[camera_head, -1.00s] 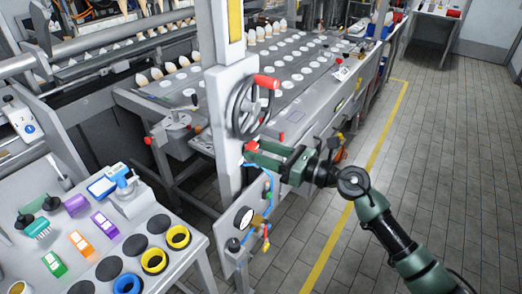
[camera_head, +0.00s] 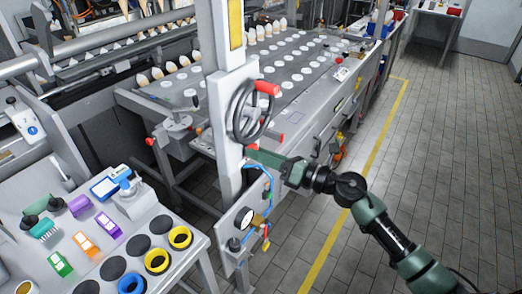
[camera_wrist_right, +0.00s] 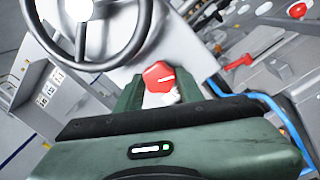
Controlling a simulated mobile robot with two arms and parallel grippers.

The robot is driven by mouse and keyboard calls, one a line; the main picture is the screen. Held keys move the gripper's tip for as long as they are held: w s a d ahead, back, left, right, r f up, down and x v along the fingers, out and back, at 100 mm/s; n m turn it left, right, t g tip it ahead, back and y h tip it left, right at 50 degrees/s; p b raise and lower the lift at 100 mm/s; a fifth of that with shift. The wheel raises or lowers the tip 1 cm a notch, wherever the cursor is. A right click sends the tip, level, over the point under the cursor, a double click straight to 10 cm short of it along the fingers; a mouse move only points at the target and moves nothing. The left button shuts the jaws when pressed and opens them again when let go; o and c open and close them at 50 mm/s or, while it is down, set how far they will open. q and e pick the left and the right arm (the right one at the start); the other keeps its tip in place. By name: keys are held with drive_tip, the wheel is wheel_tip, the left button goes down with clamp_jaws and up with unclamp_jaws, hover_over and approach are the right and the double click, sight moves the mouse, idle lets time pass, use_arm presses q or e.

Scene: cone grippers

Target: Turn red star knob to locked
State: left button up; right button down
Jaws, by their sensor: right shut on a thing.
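The red star knob (camera_wrist_right: 158,74) shows in the right wrist view between the two green fingers of my right gripper (camera_wrist_right: 160,92), below the handwheel. The gripper is shut on it. A pale marking lies on or just below the knob's face; I cannot read which position it stands at. In the head view my right gripper (camera_head: 256,155) reaches in from the right to the grey post, under the handwheel. There only a small red bit of the knob (camera_head: 252,147) shows; the fingers hide the rest. My left gripper is in neither current view.
A dark handwheel (camera_head: 236,112) with a red handle (camera_head: 267,88) sits just above the gripper. A gauge (camera_head: 245,217) and blue hose (camera_head: 270,185) are below. A red lever (camera_wrist_right: 238,62) is beside it. The tiled floor at right is clear.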

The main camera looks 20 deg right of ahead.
drive_tip(key=m+p, duration=0.3)
drive_tip(key=m, duration=0.4)
drive_tip(key=m+t+h+p, duration=0.1)
drive_tip(key=m+p, duration=0.2)
drive_tip(key=m, duration=0.3)
drive_tip(key=shift+a+f+m+t, duration=0.1)
drive_tip(key=shift+m+t, duration=0.2)
drive_tip(key=shift+m, duration=0.1)
drive_tip(key=c, duration=0.9)
unclamp_jaws()
drive_tip(key=shift+s, duration=0.15)
